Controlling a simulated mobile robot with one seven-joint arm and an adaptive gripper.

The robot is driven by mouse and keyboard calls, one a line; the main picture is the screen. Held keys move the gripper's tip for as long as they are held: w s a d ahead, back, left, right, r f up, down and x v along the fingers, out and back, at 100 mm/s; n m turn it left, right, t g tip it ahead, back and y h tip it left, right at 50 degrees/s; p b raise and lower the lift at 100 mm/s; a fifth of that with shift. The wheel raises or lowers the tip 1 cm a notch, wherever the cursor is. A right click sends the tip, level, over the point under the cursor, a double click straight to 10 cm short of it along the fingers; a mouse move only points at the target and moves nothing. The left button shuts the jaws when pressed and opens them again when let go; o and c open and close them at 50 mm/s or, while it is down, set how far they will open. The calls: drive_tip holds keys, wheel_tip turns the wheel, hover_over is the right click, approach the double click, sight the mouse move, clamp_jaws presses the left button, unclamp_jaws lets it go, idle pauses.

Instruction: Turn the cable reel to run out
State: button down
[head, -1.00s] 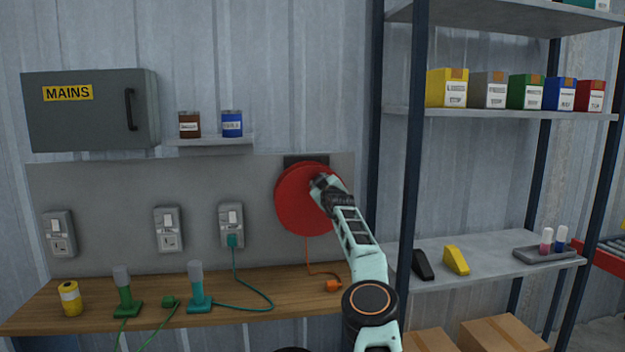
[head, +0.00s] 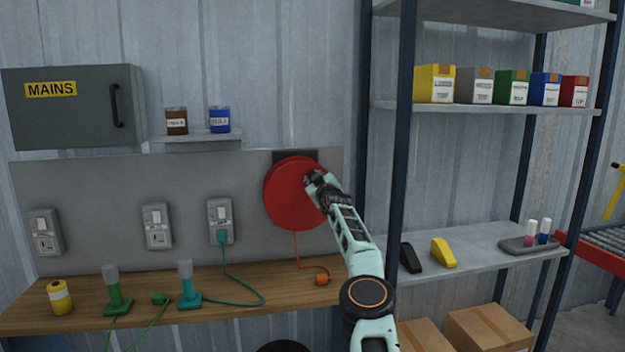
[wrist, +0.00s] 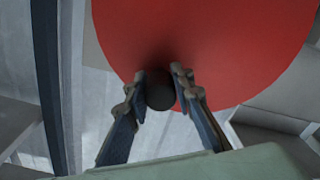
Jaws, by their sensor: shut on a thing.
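The red cable reel (head: 289,205) is a disc on the grey wall panel, above the wooden bench. An orange cable (head: 297,250) hangs from it to an orange plug (head: 321,280) on the bench. My gripper (head: 314,182) is at the upper right of the reel's face in the head view. In the wrist view, my gripper (wrist: 158,85) is shut on a dark round knob (wrist: 160,95), in front of the red reel (wrist: 200,40). The knob is hidden by my gripper in the head view.
A shelf rack (head: 395,150) with coloured boxes stands right of the reel, close to my arm. The bench (head: 240,305) carries a yellow can (head: 60,297) and green and teal stands. Three sockets are on the panel, with a teal plug (head: 222,236) in the right one.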

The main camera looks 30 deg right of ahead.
drive_tip(key=c, duration=1.7)
unclamp_jaws()
drive_tip(key=shift+s+d, duration=0.2)
drive_tip(key=shift+d, duration=0.15)
drive_tip(key=shift+c, duration=0.2)
drive_tip(key=shift+o, duration=0.4)
drive_tip(key=shift+w+a, duration=0.1)
drive_tip(key=shift+a, duration=0.05)
drive_tip(key=shift+a, duration=0.1)
